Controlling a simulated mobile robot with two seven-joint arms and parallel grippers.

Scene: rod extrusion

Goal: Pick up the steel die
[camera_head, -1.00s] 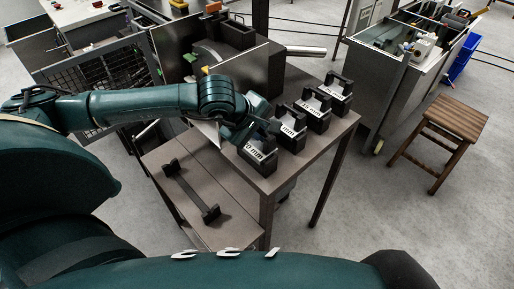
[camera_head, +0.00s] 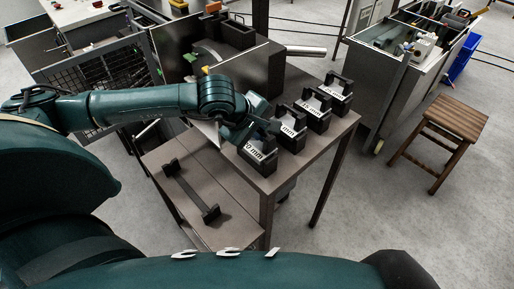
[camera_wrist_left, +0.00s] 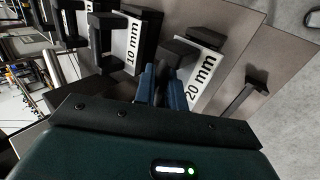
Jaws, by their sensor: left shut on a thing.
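Several black dies with raised handles and white size labels stand in a row on the brown table. The nearest, the 20 mm die (camera_head: 257,160), is partly covered by my left gripper (camera_head: 266,129); it also shows in the left wrist view (camera_wrist_left: 204,74). In the left wrist view my left gripper (camera_wrist_left: 165,88) is shut at the die's handle, with its fingertips partly hidden. The die appears to rest on the table. The 10 mm die (camera_wrist_left: 131,45) stands right beside it. My right gripper is out of view.
The table (camera_head: 292,172) has a bare front edge. A lower shelf (camera_head: 180,205) carries a black bar-shaped piece (camera_head: 190,190). Two more dies (camera_head: 314,112) stand farther along the row. A wooden stool (camera_head: 452,125) and a grey cart (camera_head: 405,65) stand to the right.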

